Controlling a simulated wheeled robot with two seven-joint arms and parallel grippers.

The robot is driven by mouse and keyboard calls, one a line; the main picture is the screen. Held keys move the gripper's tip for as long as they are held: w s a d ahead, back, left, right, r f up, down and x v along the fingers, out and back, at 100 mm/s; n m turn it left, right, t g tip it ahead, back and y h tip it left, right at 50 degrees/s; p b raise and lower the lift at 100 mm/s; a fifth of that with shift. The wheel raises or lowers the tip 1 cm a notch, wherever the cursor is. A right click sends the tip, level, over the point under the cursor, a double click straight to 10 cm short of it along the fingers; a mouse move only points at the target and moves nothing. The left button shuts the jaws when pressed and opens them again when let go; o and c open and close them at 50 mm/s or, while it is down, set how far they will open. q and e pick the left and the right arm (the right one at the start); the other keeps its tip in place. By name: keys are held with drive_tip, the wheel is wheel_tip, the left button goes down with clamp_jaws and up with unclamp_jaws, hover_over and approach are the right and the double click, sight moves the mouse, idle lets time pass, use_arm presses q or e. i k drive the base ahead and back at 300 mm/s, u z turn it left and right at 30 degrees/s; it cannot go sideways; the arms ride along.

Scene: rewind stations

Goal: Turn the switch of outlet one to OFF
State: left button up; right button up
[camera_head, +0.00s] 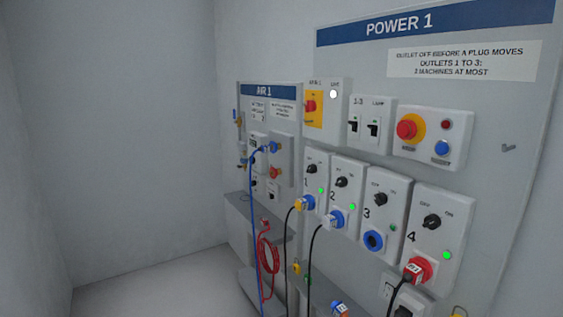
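Outlet one (316,176) is the leftmost box in the lower row on the POWER 1 panel (480,75), marked 1. Its black rotary switch (311,169) sits near the top of the box; it is too small to tell where it points. A green lamp (320,190) on the box is lit. Neither of my grippers is in view.
Outlets two (347,186), three (384,215) and four (439,236) stand to the right. Above are breakers (372,127) and a box with red and blue buttons (434,138). The AIR 1 panel (268,91) with blue and red hoses is at left. Open floor lies left.

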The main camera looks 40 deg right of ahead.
sight(312, 168)
drive_tip(key=i, duration=2.15)
drive_tip(key=z, duration=1.65)
drive_tip(key=k, duration=0.15)
drive_tip(key=u, duration=0.15)
